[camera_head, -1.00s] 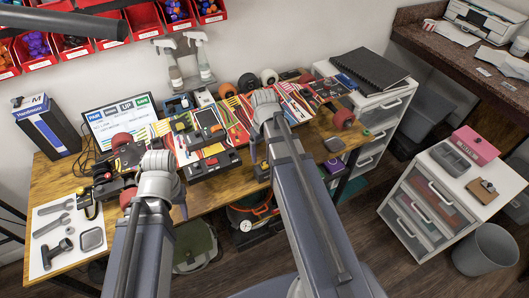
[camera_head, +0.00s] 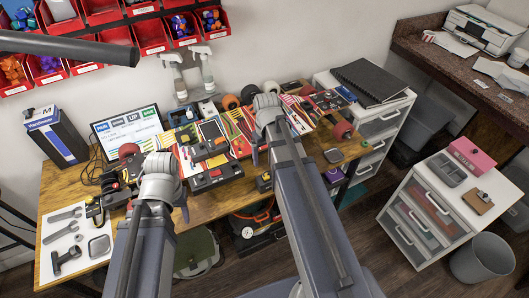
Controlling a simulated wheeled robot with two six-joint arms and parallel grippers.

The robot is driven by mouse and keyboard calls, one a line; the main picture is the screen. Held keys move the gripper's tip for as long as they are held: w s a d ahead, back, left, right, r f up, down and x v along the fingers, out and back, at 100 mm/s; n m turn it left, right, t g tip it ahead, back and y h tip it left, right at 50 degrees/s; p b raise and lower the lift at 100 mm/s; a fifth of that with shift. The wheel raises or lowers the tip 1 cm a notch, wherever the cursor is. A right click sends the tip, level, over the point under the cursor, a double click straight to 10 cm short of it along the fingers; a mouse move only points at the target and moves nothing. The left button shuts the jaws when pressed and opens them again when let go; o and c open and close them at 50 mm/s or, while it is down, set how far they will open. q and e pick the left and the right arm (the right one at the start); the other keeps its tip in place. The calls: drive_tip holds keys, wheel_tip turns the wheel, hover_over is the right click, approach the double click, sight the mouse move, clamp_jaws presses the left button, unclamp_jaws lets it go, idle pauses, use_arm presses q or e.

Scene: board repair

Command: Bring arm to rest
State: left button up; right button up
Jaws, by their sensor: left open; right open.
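My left arm comes up from the bottom, and its wrist (camera_head: 160,180) is over the front left of the wooden workbench (camera_head: 215,205). The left gripper's fingers are mostly hidden by the wrist; a small grey part shows at its right side. My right arm reaches further up, with its wrist (camera_head: 268,108) over the middle right of the bench. A small part of the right gripper shows beside that wrist, near the tools. The fingertips of both grippers are largely hidden, and I see nothing held in either.
A white mat with wrenches (camera_head: 62,236) lies at the bench's left end. A monitor (camera_head: 128,130), a blue box (camera_head: 58,138) and spray bottles (camera_head: 207,72) stand at the back. White drawer units (camera_head: 430,215) and a grey bin (camera_head: 482,253) stand at the right.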

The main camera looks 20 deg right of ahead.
drive_tip(key=s+a+n, duration=0.1)
drive_tip(key=s+a, duration=0.2)
drive_tip(key=a, duration=0.3)
drive_tip(key=s+a+n, duration=0.1)
drive_tip(key=s+a, duration=0.2)
drive_tip(key=a, duration=0.4)
drive_tip(key=s+a+n+h, duration=0.1)
drive_tip(key=s+a, duration=0.3)
drive_tip(key=a, duration=0.3)
drive_tip(key=shift+a, duration=0.2)
drive_tip(key=shift+r, duration=0.1)
idle(0.5)
